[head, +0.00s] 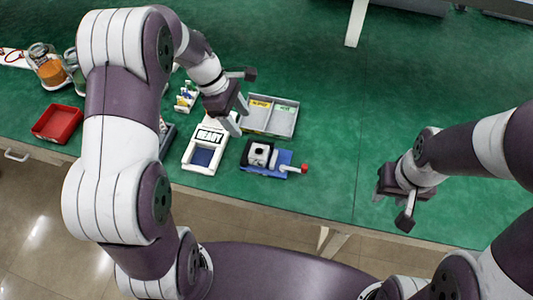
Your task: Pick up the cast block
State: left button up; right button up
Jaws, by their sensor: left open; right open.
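The cast block appears to be the pale grey block with a dark round hole (260,152). It sits on a blue vise (284,157) with a red-tipped handle, near the front edge of the green table. My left gripper (238,117) is open and empty, above the table and up-left of the block in the picture, apart from it. My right gripper (391,206) is open and empty, well to the right of the vise near the table's front edge. Whether the vise jaws clamp the block is too small to tell.
A white device with a "READY" display (203,158) stands left of the vise. A grey divided tray with labels (285,121) lies behind it. A red bin (57,124) and jars with orange (53,73) and green contents are far left. The table's right side is clear.

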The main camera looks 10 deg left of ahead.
aim_at(257, 148)
pick_arm(q)
jog(key=x, duration=0.7)
jog(key=shift+f, duration=0.15)
jog(key=x, duration=0.4)
jog(key=shift+s+d+f, duration=0.1)
jog(key=shift+f, duration=0.3)
jog(key=shift+d+f, duration=0.15)
jog(key=shift+f, duration=0.15)
jog(key=shift+r, duration=0.1)
jog(key=c, duration=0.9)
